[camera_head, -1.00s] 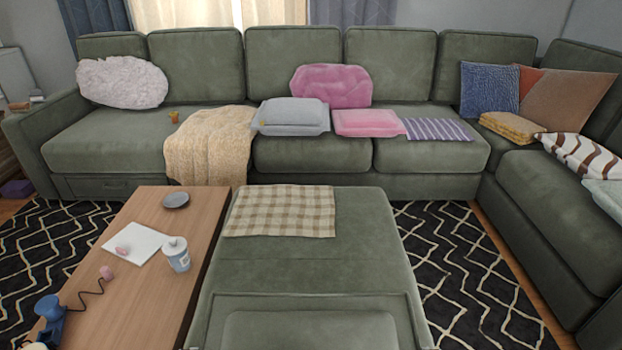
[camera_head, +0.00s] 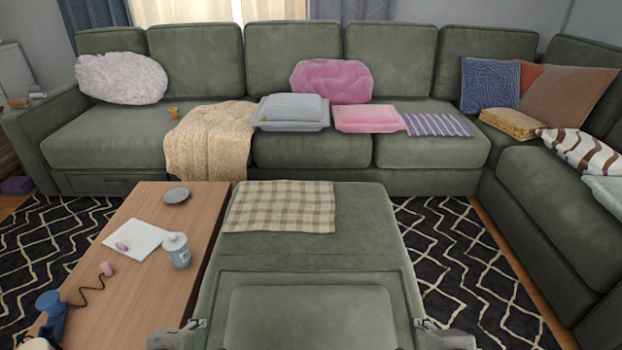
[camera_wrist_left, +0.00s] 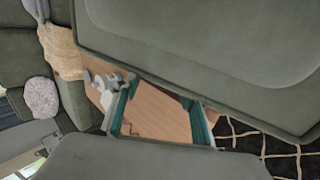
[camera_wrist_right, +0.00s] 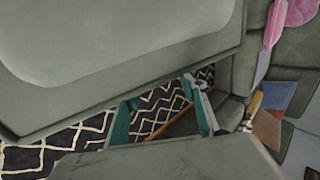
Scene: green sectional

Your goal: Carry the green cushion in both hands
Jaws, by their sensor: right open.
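The green cushion (camera_head: 310,315) is a thick slab with a piped inner panel, at the bottom centre of the head view. It appears at the front of the green ottoman (camera_head: 365,225); its near edge is cut off. My left gripper (camera_head: 196,325) is at its left side and my right gripper (camera_head: 424,325) at its right side. In the left wrist view (camera_wrist_left: 160,108) the teal finger pads stand apart with the wooden table between them. In the right wrist view (camera_wrist_right: 165,112) the pads are apart with rug between. The cushion (camera_wrist_left: 215,45) lies beside the fingers; contact is unclear.
A wooden table (camera_head: 130,265) with a white bottle (camera_head: 177,252) and a blue handset (camera_head: 50,305) stands at left. A checkered cloth (camera_head: 280,205) lies on the ottoman. The sofa (camera_head: 430,150) spans the back and right. Patterned rug (camera_head: 460,250) is bare at right.

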